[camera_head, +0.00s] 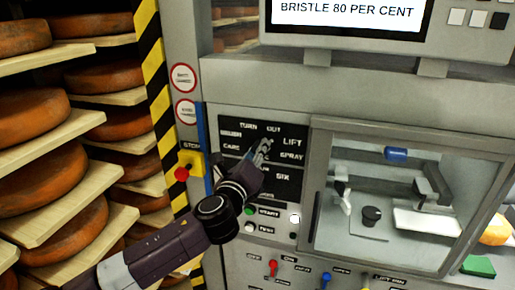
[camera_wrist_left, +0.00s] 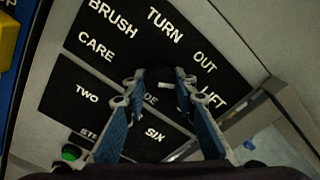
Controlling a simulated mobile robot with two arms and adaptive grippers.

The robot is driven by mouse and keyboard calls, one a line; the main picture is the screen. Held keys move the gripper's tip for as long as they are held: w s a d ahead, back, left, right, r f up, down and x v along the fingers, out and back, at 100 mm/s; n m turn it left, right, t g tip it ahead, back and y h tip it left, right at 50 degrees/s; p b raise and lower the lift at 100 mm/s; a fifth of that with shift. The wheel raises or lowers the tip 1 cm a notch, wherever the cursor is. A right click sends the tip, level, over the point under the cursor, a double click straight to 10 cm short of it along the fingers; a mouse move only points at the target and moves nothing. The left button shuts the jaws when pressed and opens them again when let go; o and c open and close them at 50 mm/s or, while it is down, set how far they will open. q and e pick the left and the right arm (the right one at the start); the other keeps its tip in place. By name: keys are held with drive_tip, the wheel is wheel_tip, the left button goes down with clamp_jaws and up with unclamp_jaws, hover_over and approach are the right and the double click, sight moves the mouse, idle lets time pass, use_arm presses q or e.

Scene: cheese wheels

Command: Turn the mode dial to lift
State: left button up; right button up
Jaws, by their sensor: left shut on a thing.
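The black mode panel (camera_head: 231,141) on the grey machine carries the words BRUSH, TURN, OUT, LIFT, CARE and SPRAY. My left gripper (camera_head: 262,146) reaches its upper part and covers the dial in the head view. In the left wrist view the dark mode dial (camera_wrist_left: 157,76) sits between the two fingertips of my left gripper (camera_wrist_left: 159,78), which is shut on it. A short white mark shows beside the right fingertip; which word it points at is unclear. The LIFT label (camera_wrist_left: 211,98) lies to the right of the fingers. My right gripper is not in view.
A red stop button (camera_head: 181,174) on a yellow box is left of the panel. A green start button (camera_head: 250,210) is below it. A clear-windowed chamber (camera_head: 400,190) is at the right. Cheese wheels (camera_head: 40,185) fill shelves at the left. The screen (camera_head: 345,12) reads BRISTLE 80 PER CENT.

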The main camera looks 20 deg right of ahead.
use_arm(q)
drive_tip(key=shift+f+m, duration=0.1)
drive_tip(key=shift+m, duration=0.5)
drive_tip(key=o, duration=1.1)
drive_tip(key=v, duration=1.2)
